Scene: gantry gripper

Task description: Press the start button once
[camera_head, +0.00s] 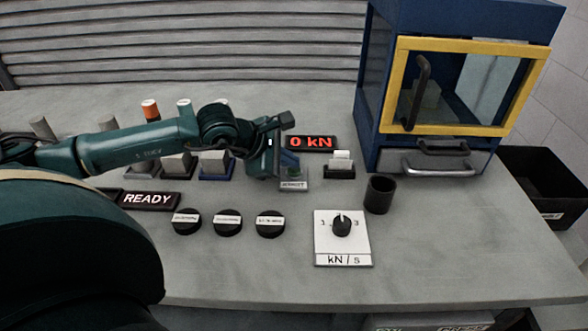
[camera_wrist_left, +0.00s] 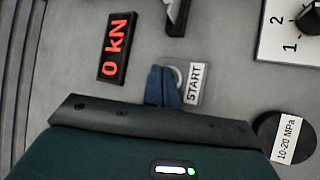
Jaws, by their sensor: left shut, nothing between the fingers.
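The start button (camera_wrist_left: 177,73) is a small round button on a light plate marked START (camera_wrist_left: 195,83). In the head view its plate (camera_head: 293,185) sits on the table below the red 0 kN display. My left gripper (camera_head: 290,161) is over the button, its blue fingers shut and empty, pointing down. In the left wrist view the blue fingers (camera_wrist_left: 163,88) lie right beside the button and cover part of it. I cannot tell whether they touch it. My right gripper is not in view.
The 0 kN display (camera_head: 309,143), a READY display (camera_head: 150,200), a kN/s dial (camera_head: 342,225) and a dark cup (camera_head: 380,195) surround the spot. Several black round labelled discs lie at the front. A blue press cabinet with a yellow-framed door (camera_head: 394,85) stands at the right.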

